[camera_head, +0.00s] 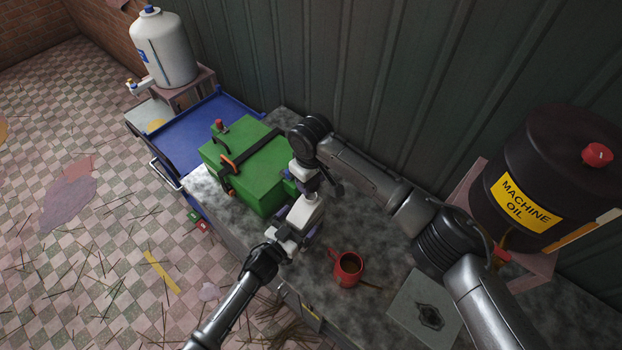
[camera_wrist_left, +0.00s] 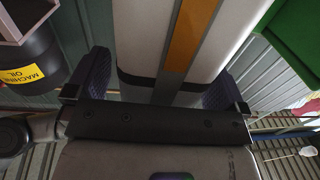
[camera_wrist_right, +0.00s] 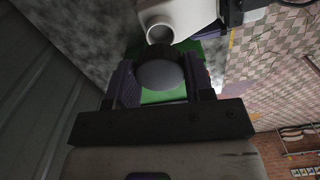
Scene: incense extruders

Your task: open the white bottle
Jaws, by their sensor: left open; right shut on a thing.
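The white bottle (camera_head: 305,211) is above the bench in the head view, between my two grippers. In the left wrist view the bottle (camera_wrist_left: 225,35), white with an orange stripe, fills the space between the fingers of my left gripper (camera_wrist_left: 158,90), which is open around it. In the right wrist view the bottle (camera_wrist_right: 197,14) shows a round, uncovered neck with a dark hollow.
A green box (camera_head: 262,190) stands on the grey stone bench (camera_head: 345,315), left of the grippers. A red mug (camera_head: 347,269) and a grey plate (camera_head: 408,308) are on the right. A black machine-oil drum (camera_head: 525,130) stands far right. A blue cart (camera_head: 190,140) and white tank (camera_head: 165,50) are behind left.

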